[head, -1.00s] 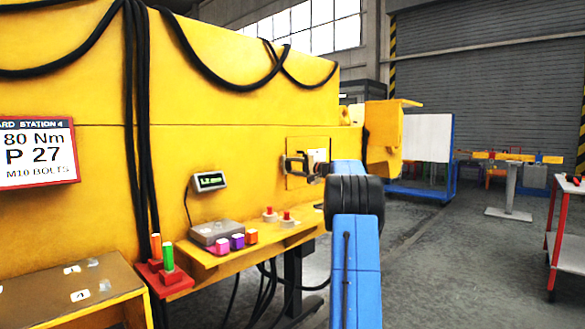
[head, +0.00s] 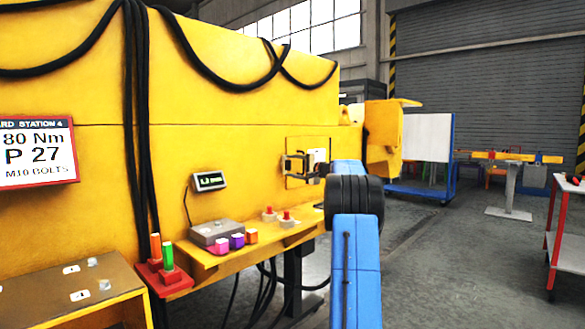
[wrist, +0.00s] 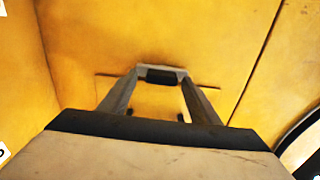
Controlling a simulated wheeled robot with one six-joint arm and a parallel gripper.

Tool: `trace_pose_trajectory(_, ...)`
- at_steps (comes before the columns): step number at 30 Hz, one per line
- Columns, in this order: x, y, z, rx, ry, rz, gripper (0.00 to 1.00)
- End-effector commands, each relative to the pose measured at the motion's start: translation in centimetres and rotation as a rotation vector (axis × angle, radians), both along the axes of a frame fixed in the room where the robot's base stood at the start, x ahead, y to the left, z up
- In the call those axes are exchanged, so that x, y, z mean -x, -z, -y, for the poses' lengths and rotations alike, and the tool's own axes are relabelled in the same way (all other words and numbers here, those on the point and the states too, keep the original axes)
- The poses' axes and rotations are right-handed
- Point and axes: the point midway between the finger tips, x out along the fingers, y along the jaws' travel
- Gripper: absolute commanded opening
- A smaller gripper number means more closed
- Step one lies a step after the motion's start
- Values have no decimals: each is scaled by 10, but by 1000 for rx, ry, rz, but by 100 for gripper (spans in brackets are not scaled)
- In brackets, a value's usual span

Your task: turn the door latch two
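The small door (head: 322,144) is a square panel set in the yellow machine wall. My gripper (head: 287,165) is in front of it, at the end of my blue arm. In the wrist view, the two grey fingers of my gripper (wrist: 161,78) reach toward the yellow surface. A short dark bar (wrist: 162,76), which may be the latch, spans the gap between the fingertips. I cannot tell whether the fingers press on it. The panel's edge shows as a thin line beside the fingers.
Below is a yellow shelf (head: 225,262) with a grey scale (head: 213,231), coloured blocks and red-topped pieces. A small display (head: 209,181) hangs on the wall. Black cables (head: 140,120) drape down the left. A brown bench (head: 60,300) stands front left. Open floor (head: 440,270) lies right.

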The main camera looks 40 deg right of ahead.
Motion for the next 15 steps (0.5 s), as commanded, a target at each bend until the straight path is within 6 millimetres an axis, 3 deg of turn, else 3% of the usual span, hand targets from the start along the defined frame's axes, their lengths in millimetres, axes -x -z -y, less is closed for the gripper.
trace_pose_trajectory(10,3,-2,-1,2,-1,1,56)
trace_pose_trajectory(15,22,-2,1,2,0,1,56)
